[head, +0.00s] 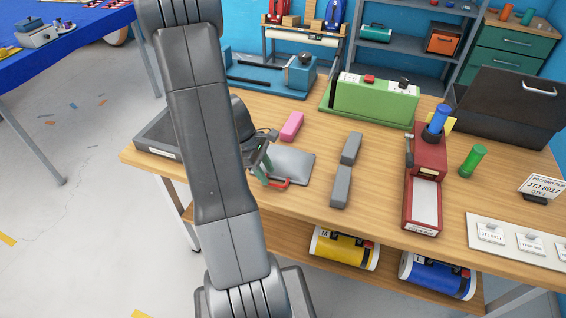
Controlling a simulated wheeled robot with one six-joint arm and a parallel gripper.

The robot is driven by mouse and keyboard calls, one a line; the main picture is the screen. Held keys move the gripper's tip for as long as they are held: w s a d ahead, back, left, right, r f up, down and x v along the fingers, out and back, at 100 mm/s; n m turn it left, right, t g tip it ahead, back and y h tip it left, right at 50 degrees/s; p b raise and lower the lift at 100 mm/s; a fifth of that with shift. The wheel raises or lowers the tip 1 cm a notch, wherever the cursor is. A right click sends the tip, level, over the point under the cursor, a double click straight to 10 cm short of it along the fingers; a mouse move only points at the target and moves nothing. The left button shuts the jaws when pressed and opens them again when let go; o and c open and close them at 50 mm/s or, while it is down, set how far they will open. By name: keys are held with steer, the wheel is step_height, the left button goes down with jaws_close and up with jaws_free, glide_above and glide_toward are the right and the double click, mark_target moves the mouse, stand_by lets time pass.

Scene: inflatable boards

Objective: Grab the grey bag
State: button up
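A grey, flat, bag-like piece (294,166) lies on the wooden workbench (375,215), just right of my arm. Its left end is hidden behind my gripper and arm. My gripper (266,160) is dark and sits low at the left end of the grey bag, partly covered by my arm. A small green part and a red part show at its lower end, beside the bag. I cannot tell whether the fingers are open or shut, or whether they touch the bag.
A pink block (291,126) and two grey blocks (351,148) (341,187) lie near the bag. A red device (428,160), a green box (374,101) and a black bin (512,108) stand farther right. A dark tray (160,140) is left of my arm.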

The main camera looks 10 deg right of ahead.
mark_target(282, 167)
steer(key=shift+w+p+x, duration=0.2)
steer(key=shift+p+x, duration=0.15)
steer(key=shift+x, duration=2.15)
jaws_close()
